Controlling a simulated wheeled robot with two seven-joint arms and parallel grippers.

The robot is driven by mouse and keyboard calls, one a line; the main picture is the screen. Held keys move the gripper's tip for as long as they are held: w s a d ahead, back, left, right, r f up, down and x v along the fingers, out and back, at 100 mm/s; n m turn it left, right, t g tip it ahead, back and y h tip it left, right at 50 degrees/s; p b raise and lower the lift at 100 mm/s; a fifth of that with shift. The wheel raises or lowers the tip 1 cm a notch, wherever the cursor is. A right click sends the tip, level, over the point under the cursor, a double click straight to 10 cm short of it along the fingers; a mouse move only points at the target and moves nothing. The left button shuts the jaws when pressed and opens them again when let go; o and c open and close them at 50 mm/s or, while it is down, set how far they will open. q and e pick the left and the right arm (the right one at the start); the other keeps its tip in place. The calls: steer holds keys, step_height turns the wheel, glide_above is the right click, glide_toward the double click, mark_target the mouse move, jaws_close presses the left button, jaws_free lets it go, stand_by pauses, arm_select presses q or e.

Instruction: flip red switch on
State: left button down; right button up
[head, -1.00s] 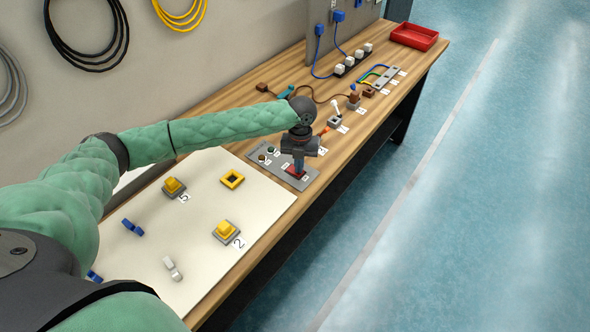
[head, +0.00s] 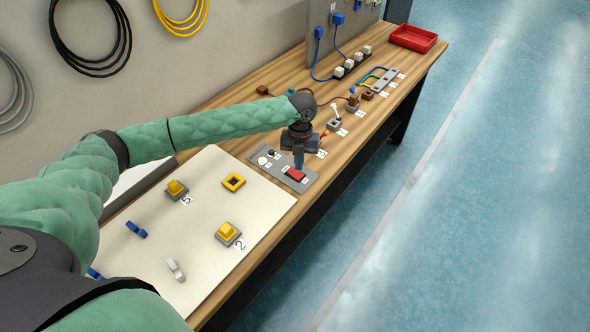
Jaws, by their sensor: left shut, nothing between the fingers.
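The red switch (head: 296,174) is a small red rocker on a grey panel (head: 281,179) at the front edge of the bench. Small labels lie beside it on the panel. My left gripper (head: 299,167) points down just behind the switch, close to its far edge. Its fingers are together and hold nothing. I cannot tell whether the fingertips touch the switch or the panel. My right gripper is not in view.
A white round knob (head: 262,161) and a dark green one sit on the same panel. A white board (head: 205,240) with yellow blocks lies to the left. A white-handled lever (head: 336,112) stands beyond my gripper. A red tray (head: 414,37) is at the far end.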

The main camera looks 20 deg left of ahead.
mark_target(299, 175)
arm_select(q)
step_height(299, 175, up, 4)
steer(key=shift+f+p, duration=0.2)
steer(key=shift+p, duration=1)
